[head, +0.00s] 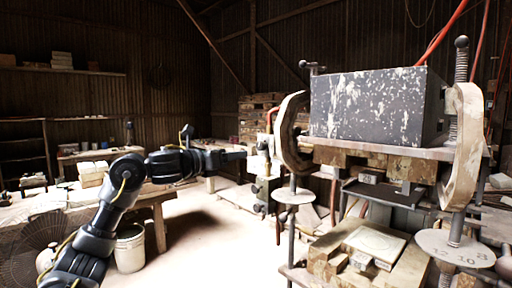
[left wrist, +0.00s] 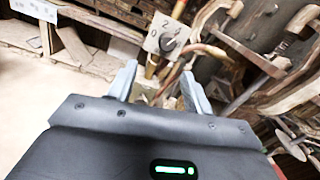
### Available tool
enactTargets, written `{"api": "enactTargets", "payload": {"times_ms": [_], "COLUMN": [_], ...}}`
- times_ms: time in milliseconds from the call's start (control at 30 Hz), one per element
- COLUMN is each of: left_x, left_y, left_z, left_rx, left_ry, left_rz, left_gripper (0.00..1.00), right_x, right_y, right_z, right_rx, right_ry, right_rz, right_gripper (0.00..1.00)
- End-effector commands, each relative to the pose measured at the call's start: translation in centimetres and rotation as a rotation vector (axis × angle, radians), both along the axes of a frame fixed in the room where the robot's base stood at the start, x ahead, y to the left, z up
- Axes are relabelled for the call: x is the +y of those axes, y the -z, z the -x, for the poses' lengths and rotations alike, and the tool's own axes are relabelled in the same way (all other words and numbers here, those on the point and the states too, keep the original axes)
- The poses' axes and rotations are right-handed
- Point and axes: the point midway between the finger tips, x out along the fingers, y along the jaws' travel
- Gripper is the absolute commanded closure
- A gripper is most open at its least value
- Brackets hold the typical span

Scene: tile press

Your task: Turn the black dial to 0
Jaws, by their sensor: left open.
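The black dial (left wrist: 167,43) shows in the left wrist view on a pale square plate (left wrist: 157,32) marked 0, 2 and 4. I cannot tell for sure which mark its pointer faces. In the head view the dial is too small to make out beside the press. My left gripper (head: 241,155) reaches right toward the press's left side. In the left wrist view its two grey fingers (left wrist: 157,84) are apart, with nothing held between them. The dial lies beyond the fingertips, apart from them. My right gripper is not in view.
The press, with a dark speckled block (head: 368,105) and curved wooden side pieces, fills the right. A round numbered plate (head: 455,247) stands at its lower right. A bench (head: 158,197) and a white bucket (head: 130,250) are at left. Floor between is clear.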

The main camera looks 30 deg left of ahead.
Motion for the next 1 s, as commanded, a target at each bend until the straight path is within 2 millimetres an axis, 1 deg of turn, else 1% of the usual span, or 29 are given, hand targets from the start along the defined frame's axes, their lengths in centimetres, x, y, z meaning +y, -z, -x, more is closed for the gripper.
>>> {"api": "enactTargets", "payload": {"times_ms": [33, 133, 267, 367, 467, 800, 900, 1000], "left_x": [-0.1, -0.2, -0.3, -0.4, -0.8, -2.9, -3.3, -3.6], "left_y": [-0.9, -1.5, -1.7, -1.7, -1.8, -1.9, -1.9, -1.8], "left_z": [0.9, 1.7, 1.9, 1.5, 0.4, -5.5, -6.8, -7.7], "left_rx": [-0.027, -0.055, -0.063, -0.062, -0.06, -0.059, -0.06, -0.06], "left_ry": [-0.002, -0.004, -0.005, -0.004, -0.003, -0.002, -0.003, -0.003], "left_rz": [-0.075, -0.165, -0.191, -0.187, -0.183, -0.18, -0.18, -0.181], "left_gripper": [0.49, 0.49, 0.49, 0.49, 0.49, 0.49, 0.49, 0.49], "right_x": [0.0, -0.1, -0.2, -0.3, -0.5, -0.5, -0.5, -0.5], "right_y": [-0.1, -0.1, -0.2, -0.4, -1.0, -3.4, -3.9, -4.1], "right_z": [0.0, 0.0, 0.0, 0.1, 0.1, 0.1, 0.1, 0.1], "right_rx": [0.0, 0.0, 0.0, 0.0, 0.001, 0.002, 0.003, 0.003], "right_ry": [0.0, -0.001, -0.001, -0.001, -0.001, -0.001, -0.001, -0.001], "right_rz": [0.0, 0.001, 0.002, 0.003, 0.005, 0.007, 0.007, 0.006], "right_gripper": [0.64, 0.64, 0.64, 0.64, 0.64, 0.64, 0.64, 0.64]}}
